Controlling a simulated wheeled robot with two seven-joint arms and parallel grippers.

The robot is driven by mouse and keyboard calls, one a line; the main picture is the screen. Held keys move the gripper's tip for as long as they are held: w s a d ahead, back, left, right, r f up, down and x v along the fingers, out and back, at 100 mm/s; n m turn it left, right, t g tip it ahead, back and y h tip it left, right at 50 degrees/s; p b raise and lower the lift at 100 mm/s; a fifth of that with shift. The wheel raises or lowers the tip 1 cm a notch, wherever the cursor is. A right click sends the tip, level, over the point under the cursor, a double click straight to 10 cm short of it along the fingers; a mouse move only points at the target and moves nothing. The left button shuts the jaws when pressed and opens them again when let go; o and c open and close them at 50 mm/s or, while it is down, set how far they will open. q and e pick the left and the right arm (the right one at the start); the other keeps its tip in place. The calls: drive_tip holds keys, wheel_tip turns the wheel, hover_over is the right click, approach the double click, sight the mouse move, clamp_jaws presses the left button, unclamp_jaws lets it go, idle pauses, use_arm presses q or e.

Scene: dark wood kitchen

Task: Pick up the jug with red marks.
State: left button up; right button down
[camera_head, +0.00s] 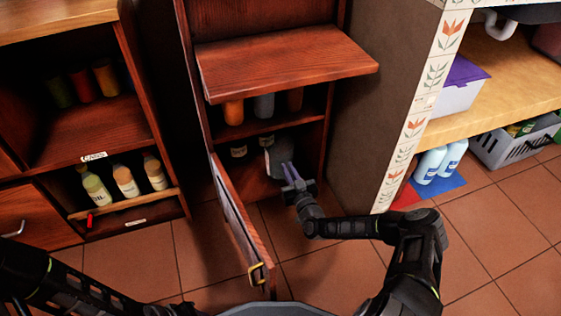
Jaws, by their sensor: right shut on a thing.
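A grey rounded vessel, apparently the jug (278,154), is in the lower compartment of the middle cabinet. No red marks can be made out on it at this size. My right gripper (288,171) reaches into the compartment from the front right. Its bluish fingers are shut on the grey jug, covering part of its lower right side. Whether the jug touches the shelf floor cannot be told. My left arm (60,280) shows at the lower left, but its gripper is out of view.
An open cabinet door (240,225) stands left of my right arm. A wooden flap (285,63) juts out above. A tiled pillar (385,110) is close on the right. Jars (239,151) stand behind the jug. Bottles (126,180) fill the left shelf.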

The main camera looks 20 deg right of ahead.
wheel_tip(320, 180, up, 10)
drive_tip(key=p, duration=0.5)
drive_tip(key=shift+f, duration=0.25)
drive_tip(key=shift+r, duration=0.3)
